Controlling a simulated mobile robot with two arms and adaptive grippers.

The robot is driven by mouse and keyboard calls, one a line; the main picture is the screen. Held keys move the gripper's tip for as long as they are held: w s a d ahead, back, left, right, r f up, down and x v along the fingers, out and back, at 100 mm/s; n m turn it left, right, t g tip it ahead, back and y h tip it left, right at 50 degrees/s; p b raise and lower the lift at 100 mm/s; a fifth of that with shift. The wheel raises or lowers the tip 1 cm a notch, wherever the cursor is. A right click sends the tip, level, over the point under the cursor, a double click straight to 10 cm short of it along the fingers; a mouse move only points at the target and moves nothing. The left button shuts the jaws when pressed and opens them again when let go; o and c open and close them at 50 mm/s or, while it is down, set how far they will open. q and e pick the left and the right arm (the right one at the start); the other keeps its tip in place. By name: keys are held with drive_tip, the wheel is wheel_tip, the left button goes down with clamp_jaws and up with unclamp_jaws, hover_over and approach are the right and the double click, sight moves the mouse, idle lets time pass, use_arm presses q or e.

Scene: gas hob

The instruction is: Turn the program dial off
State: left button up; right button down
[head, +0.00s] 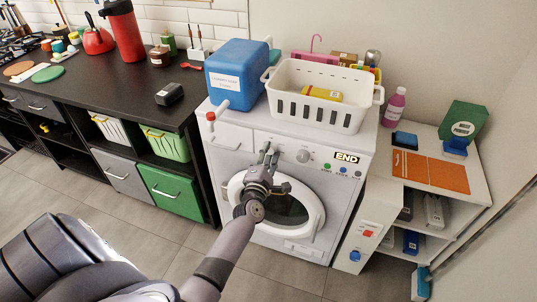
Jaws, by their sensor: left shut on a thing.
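The white washing machine (224,165) stands in the middle of the head view. Its display (346,157) reads END. My left gripper (268,153) is at the control panel, above the round door, with its fingers shut on a dial. I take this to be the program dial; the fingers mostly hide it, and its pointer cannot be read. A second round grey knob (303,156) sits on the panel just right of the fingers, untouched. My right gripper is not in view.
A blue box (236,80) and a white basket (318,112) stand on top of the machine. The round door (316,214) is below my gripper. A dark counter (105,85) is on the left, a white shelf unit (463,190) on the right.

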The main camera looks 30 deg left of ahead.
use_arm(q)
drive_tip(key=shift+n, duration=1.2)
drive_tip(key=o, duration=1.2)
drive_tip(key=shift+c, duration=0.2)
drive_tip(key=shift+s, duration=0.15)
drive_tip(key=v, duration=1.1)
drive_tip(key=shift+s+d+r, duration=0.2)
drive_tip(key=shift+s+d, duration=0.05)
drive_tip(key=shift+s, duration=0.1)
